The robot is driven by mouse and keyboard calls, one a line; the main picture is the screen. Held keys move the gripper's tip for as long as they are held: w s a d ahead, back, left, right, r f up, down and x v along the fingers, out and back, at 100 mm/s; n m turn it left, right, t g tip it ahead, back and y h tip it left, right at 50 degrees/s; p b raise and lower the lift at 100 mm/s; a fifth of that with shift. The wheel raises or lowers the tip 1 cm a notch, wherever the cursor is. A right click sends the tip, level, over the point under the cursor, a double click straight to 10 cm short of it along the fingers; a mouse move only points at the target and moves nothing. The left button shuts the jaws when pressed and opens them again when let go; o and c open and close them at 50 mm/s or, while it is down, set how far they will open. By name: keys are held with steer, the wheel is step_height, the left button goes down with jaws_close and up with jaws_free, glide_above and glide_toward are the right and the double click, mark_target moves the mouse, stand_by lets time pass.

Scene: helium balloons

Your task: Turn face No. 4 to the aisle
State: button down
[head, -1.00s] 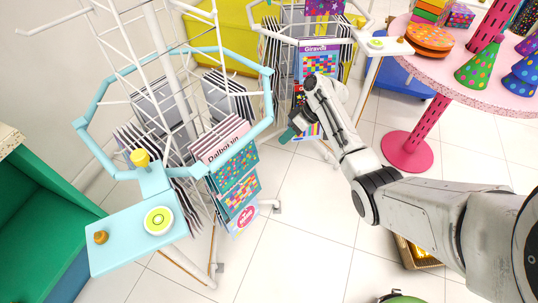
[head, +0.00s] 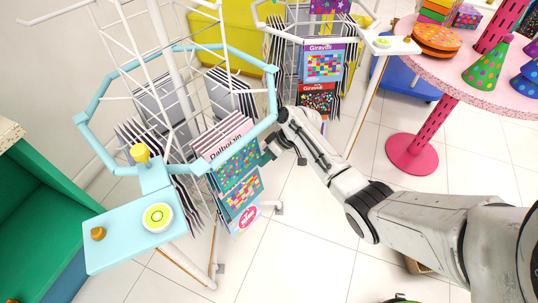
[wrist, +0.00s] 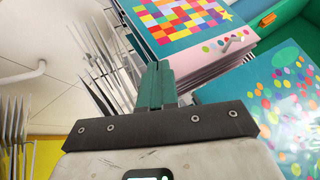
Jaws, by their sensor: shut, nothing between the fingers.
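The near rack has a light-blue ring (head: 107,88) around a white wire frame, with card pockets on its faces. One face carries books lettered "Dalboksin" (head: 222,138), a teal dotted card (head: 238,162) and a coloured-square card (head: 243,192). My gripper (head: 267,155) is at the right side of this face, close to the dotted card; I cannot tell if it touches. In the wrist view its teal fingers (wrist: 156,85) are shut and empty, with the coloured-square card (wrist: 185,22) beyond and the dotted card (wrist: 275,105) at right. I can read no face number 4.
A light-blue shelf (head: 120,245) with a yellow-green disc (head: 157,217), a brass knob (head: 98,233) and a yellow knob (head: 140,153) juts from the near rack. A second rack (head: 325,62) stands behind. A pink table (head: 470,70) is at right. White floor lies between.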

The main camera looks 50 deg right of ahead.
steer(key=shift+a, duration=0.1)
steer(key=a+m+p, duration=0.1)
steer(key=a+p, duration=0.1)
steer(key=s+a+m+t+h+p, duration=0.1)
steer(key=a+p, duration=0.2)
steer(key=s+a+m+p, duration=0.1)
steer(key=a+p, duration=0.1)
steer(key=p, duration=0.1)
steer(key=shift+s+a+r+m+h, duration=0.1)
steer(key=shift+a+r+m+h, duration=0.1)
steer(key=shift+m+h, duration=0.1)
steer(key=shift+a+f+m+t, duration=0.2)
steer(key=shift+a+m+t, duration=0.1)
steer(key=shift+a, duration=0.05)
